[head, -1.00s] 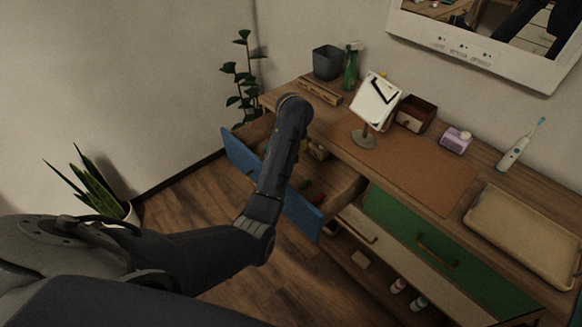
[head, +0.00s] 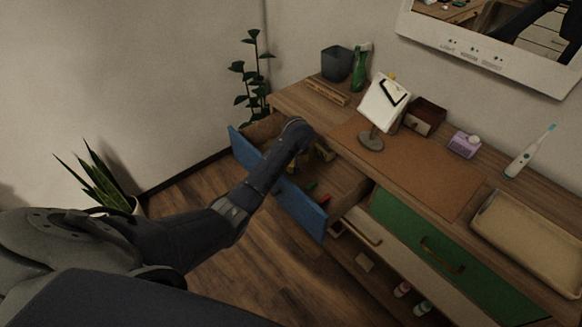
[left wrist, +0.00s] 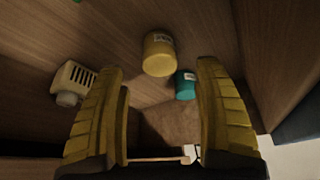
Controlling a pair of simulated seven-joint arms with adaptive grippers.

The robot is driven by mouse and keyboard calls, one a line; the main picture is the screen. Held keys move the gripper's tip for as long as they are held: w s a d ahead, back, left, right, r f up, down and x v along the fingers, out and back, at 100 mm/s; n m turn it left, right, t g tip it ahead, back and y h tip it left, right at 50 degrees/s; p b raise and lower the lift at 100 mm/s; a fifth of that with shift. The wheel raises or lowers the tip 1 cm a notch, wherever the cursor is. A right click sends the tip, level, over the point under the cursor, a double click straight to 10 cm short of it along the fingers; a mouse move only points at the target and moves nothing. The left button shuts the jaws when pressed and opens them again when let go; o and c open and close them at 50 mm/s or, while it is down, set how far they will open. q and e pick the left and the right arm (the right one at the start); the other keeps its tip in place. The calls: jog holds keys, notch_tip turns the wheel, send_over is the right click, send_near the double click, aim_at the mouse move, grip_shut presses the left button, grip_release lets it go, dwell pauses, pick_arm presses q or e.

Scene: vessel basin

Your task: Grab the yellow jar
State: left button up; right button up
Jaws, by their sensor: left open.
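The yellow jar (left wrist: 159,55) has a pale label and lies in the open drawer, shown in the left wrist view. My left gripper (left wrist: 160,68) is open, with its two yellow ribbed fingers on either side of the jar's line and nothing held. The jar appears ahead of the fingertips; I cannot tell the exact gap. In the head view my left arm reaches over the blue-fronted drawer (head: 305,213), and the jar cannot be made out there. My right gripper is not in view.
A teal jar (left wrist: 186,84) lies close beside the yellow one, towards the right finger. A white vented container (left wrist: 73,82) is near the left finger. The drawer walls border the space. A mirror stand (head: 371,140) and a tray (head: 528,237) stand on the counter.

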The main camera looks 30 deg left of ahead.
pick_arm(q)
jog(key=shift+x, duration=2.6)
jog(key=shift+w, duration=0.1)
jog(key=shift+c, duration=0.3)
jog(key=c, duration=1.3)
